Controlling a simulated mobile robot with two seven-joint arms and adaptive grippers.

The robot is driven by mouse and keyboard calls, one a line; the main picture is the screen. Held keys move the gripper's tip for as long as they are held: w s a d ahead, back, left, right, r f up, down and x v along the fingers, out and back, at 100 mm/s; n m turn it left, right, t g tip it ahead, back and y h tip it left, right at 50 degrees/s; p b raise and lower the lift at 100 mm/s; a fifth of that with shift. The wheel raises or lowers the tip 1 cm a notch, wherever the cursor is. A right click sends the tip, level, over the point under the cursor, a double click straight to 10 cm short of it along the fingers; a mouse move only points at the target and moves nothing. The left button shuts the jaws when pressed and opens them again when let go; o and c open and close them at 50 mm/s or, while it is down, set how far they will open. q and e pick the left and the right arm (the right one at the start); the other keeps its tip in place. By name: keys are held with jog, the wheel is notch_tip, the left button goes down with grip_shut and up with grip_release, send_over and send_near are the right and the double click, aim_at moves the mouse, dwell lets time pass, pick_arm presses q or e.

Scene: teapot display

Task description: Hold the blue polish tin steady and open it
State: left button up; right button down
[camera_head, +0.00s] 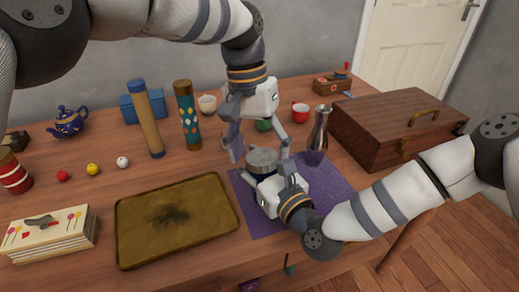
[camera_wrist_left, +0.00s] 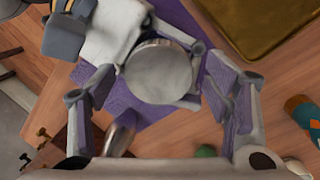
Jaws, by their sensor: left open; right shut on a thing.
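The polish tin (camera_head: 262,157) is round with a silvery lid on top and stands on the purple cloth (camera_head: 328,186). Little of its blue body shows. In the left wrist view its lid (camera_wrist_left: 160,72) fills the middle. My right gripper (camera_head: 268,177) is shut on the tin low from the near side, its fingers partly hidden by the tin. My left gripper (camera_head: 259,148) points down over the tin, open, with one finger on each side. In the left wrist view its fingers stand apart from the lid, with clear gaps.
A metal vase (camera_head: 319,137) stands close right of the tin, and a green cup (camera_head: 263,125) behind it. A brown tray (camera_head: 177,219) lies to the left. A wooden case (camera_head: 397,126) stands right.

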aim_at(261, 156)
pick_arm(q)
jog(key=shift+r, duration=0.15)
jog(key=r, duration=0.4)
jog(key=shift+w+a+r, duration=0.1)
jog(key=shift+w+a, duration=0.15)
jog(key=shift+w, duration=0.05)
jog(key=shift+c, duration=0.3)
notch_tip(261, 156, up, 3)
jog(key=m, duration=0.4)
jog(key=shift+w+d, duration=0.1)
jog(key=shift+w, duration=0.05)
jog(key=shift+m, duration=0.5)
jog(key=f, duration=0.7)
jog(key=shift+s+d+f, duration=0.25)
jog(key=shift+s, duration=0.15)
jog(key=c, duration=1.1)
jog(key=shift+n, duration=0.4)
jog(key=shift+c, duration=0.7)
jog(key=shift+r, duration=0.15)
jog(key=shift+w+a+r, duration=0.1)
jog(key=shift+r, duration=0.9)
